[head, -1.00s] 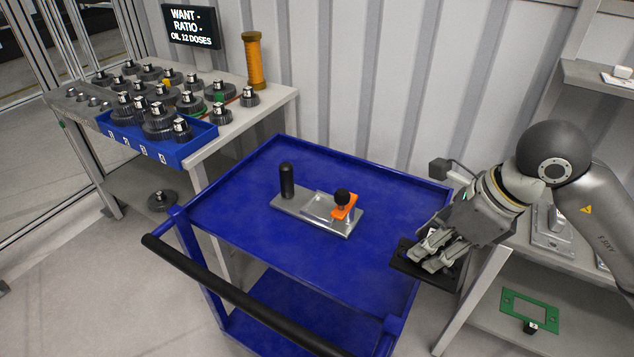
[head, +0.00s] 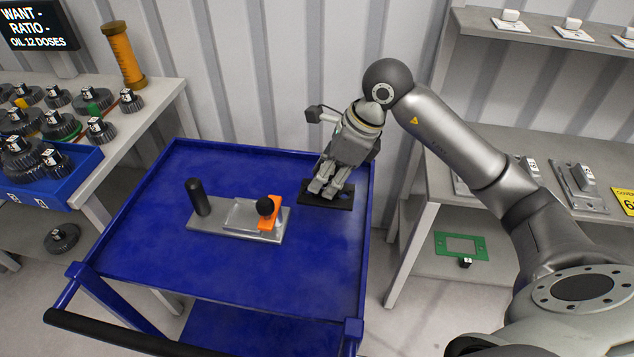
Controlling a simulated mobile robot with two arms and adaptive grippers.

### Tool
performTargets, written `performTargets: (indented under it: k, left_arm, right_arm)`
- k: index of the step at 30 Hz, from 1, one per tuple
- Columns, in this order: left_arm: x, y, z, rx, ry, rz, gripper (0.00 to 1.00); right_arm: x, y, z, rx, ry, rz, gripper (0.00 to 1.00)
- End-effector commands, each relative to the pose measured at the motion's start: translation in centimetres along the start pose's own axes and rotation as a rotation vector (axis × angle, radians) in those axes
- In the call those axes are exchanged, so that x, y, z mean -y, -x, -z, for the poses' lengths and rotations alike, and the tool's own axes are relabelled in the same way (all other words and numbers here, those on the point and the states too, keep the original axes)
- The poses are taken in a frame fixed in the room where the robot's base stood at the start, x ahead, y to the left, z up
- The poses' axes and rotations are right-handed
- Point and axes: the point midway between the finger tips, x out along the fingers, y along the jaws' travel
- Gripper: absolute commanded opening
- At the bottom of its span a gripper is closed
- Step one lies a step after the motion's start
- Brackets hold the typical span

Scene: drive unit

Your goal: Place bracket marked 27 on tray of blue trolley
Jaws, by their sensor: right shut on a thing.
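The blue trolley (head: 140,257) stands in the middle, its flat tray facing up. My right gripper (head: 325,188) comes in from the right and is shut on a dark flat bracket (head: 340,203) at the tray's back right. Its fingers hide part of the bracket, and no number can be read on it. I cannot tell whether the bracket touches the tray or is just above it. My left gripper is not in view.
A grey fixture plate (head: 235,231) with a black post (head: 198,197) and an orange clamp (head: 270,213) lies on the tray, left of the bracket. The tray's front is clear. A grey bench (head: 515,150) with metal parts stands right, a gear table (head: 130,131) left.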

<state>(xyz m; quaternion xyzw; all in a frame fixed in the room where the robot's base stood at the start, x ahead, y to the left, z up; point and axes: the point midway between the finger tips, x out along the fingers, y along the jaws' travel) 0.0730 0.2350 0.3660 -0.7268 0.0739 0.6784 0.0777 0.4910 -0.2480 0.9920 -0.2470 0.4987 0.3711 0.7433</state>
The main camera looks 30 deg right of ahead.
Motion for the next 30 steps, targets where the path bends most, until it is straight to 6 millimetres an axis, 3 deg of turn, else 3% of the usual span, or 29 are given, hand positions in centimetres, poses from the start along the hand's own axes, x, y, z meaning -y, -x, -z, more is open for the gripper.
performTargets:
  k: [6, 12, 20, 30]
  left_arm:
    - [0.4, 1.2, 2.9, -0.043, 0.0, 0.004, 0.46]
    - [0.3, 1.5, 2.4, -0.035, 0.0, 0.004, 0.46]
    - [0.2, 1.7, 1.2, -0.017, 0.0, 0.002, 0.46]
    - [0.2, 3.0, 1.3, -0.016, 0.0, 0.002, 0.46]
  right_arm:
    - [3.2, -3.3, -0.2, 0.003, -0.003, -0.003, 0.0]
    - [5.0, -5.6, 0.0, 0.005, 0.0, 0.002, 0.0]
    - [5.7, -6.7, 0.1, 0.004, 0.001, 0.002, 0.0]
    - [5.8, -9.6, 1.3, 0.005, 0.001, 0.003, 0.0]
